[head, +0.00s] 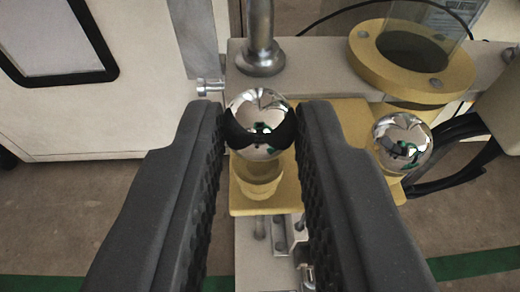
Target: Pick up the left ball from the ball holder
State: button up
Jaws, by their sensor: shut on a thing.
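The left ball (259,142) is a shiny chrome sphere at the upper middle of the head view. My gripper (261,128) has its two black textured fingers on either side of this ball and is shut on it. The ball is at or just above a yellow cup of the ball holder (258,183); I cannot tell whether it still touches the cup. The right ball (402,143), also chrome, sits on the holder's right side, clear of my fingers.
A yellow ring with a clear tube (372,72) stands behind the right ball. A metal post (261,40) rises behind the left ball. A white cabinet (95,120) is at the left. Black cables (465,165) curve at the right.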

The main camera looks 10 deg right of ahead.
jog(key=shift+r+p, duration=0.75)
jog(key=shift+r, duration=0.4)
jog(key=p+v, duration=0.4)
jog(key=v, duration=0.2)
